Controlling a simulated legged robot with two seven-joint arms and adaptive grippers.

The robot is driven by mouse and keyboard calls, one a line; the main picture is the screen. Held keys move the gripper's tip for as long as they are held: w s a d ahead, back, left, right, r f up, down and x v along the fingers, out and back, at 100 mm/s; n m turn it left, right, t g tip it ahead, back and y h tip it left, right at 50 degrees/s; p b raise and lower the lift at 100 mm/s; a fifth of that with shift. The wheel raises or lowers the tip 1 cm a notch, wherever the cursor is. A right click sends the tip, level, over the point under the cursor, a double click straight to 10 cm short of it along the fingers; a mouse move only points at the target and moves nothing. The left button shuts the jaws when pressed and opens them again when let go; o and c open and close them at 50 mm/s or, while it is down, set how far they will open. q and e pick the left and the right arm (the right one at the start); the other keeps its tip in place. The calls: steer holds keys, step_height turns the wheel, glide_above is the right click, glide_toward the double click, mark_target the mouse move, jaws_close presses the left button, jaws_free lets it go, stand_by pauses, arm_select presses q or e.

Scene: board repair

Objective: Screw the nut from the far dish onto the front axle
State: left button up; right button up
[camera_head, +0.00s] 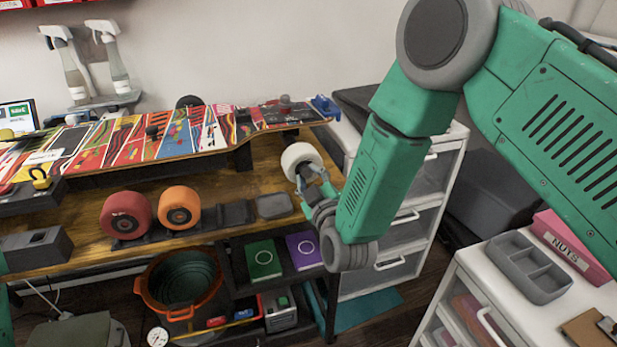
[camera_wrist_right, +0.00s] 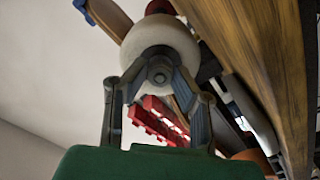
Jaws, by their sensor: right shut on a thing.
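The skateboard (camera_head: 190,135) lies across the bench with its printed deck up. A white wheel (camera_head: 300,157) sits at its right end, on the axle; it also shows in the wrist view (camera_wrist_right: 158,40). My right gripper (camera_head: 306,175) is at the wheel's outer face. In the wrist view its two fingers (camera_wrist_right: 157,84) are closed around a small grey nut (camera_wrist_right: 158,75) at the wheel's centre, in line with the axle. I cannot tell how far the nut is on the thread. A small grey dish (camera_head: 274,206) on the bench appears empty. My left gripper is out of view.
Red and orange wheels (camera_head: 178,207) stand on the bench front. A grey divided tray (camera_head: 527,268) and a pink NUTS box (camera_head: 570,248) are on the white cabinet at right. An orange bucket (camera_head: 180,284) is below the bench. Spray bottles (camera_head: 70,70) stand behind.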

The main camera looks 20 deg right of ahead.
steer(key=shift+m, duration=1)
steer(key=m, duration=0.5)
steer(key=shift+f, duration=0.1)
steer(key=shift+m, duration=0.4)
steer(key=m, duration=0.5)
steer(key=shift+m, duration=0.4)
steer(key=o, duration=1.1)
steer(key=shift+c, duration=0.2)
steer(key=shift+c, duration=0.5)
